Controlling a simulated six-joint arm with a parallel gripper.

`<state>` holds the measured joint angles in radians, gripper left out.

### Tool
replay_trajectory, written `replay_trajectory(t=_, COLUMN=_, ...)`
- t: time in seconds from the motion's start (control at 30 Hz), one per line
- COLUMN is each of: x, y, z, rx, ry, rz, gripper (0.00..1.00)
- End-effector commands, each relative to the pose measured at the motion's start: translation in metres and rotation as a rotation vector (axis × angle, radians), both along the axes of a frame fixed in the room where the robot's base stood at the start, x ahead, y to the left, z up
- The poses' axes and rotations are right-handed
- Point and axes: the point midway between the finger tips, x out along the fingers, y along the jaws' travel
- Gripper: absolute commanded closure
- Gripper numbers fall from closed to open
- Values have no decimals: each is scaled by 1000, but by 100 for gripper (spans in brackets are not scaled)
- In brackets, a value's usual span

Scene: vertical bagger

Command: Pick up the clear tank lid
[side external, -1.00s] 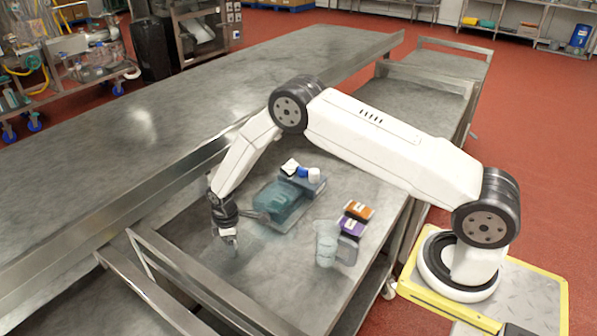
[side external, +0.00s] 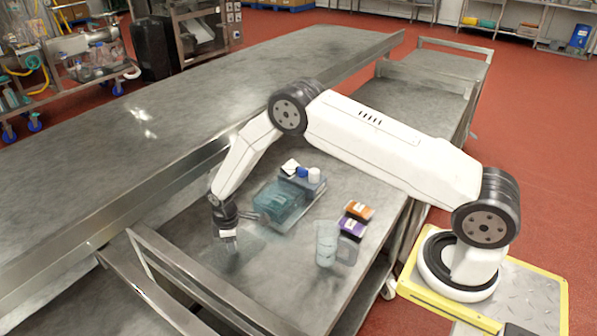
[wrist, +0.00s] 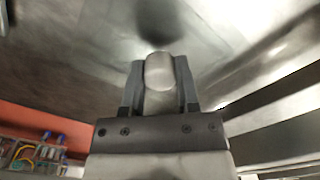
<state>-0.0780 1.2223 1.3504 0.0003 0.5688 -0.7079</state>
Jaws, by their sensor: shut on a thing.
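My gripper (side external: 231,243) points down low over the near left part of the cart top. The wrist view shows its two dark fingers (wrist: 159,85) closed on a pale, round-ended piece, which I take to be the handle of the clear tank lid (wrist: 160,71). In the side view the lid is a faint see-through patch around my fingertips; its outline is hard to make out. I cannot tell whether it touches the cart top. A blue-tinted clear tank (side external: 279,202) sits just to the right of and behind my gripper.
A clear jug (side external: 327,243) stands to the right, beside orange and purple-topped boxes (side external: 355,217). Small white and blue containers (side external: 303,173) stand behind the tank. A metal rail (side external: 190,275) edges the cart's near side; a long steel table (side external: 150,140) runs along the left.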

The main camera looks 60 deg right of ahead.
Motion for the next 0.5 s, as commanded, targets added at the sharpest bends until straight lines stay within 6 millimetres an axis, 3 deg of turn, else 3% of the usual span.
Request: replay_trajectory(t=0.5, x=1, y=0, z=9, rx=1, ry=-2, rz=0, gripper=100)
